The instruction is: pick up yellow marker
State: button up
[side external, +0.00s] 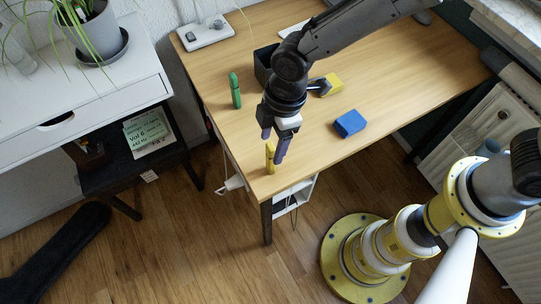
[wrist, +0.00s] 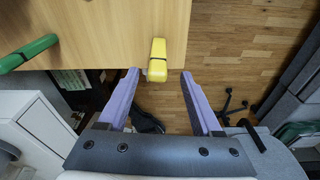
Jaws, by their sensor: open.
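The yellow marker (side external: 270,158) appears to stand upright near the front left corner of the wooden table (side external: 401,97). In the wrist view the yellow marker (wrist: 157,59) shows at the table's edge, between and just beyond my fingertips. My gripper (side external: 273,147) is open and points down over that corner. One of its purple fingers is close to the marker in the side view; whether they touch I cannot tell. Both fingers (wrist: 160,73) are spread apart with nothing clasped between them. The finger partly hides the marker in the side view.
A green marker (side external: 235,91) stands further back on the left. A power strip (side external: 206,34) lies at the back left.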

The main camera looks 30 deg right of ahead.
aim_at(267, 161)
jog(key=shift+w+a+f, duration=0.1)
jog(key=shift+a+f, duration=0.1)
jog(key=shift+f, duration=1.1)
jog(key=shift+w+a+f, duration=0.1)
jog(key=shift+a+f, duration=0.05)
jog(key=shift+f, duration=1.1)
grip_shut()
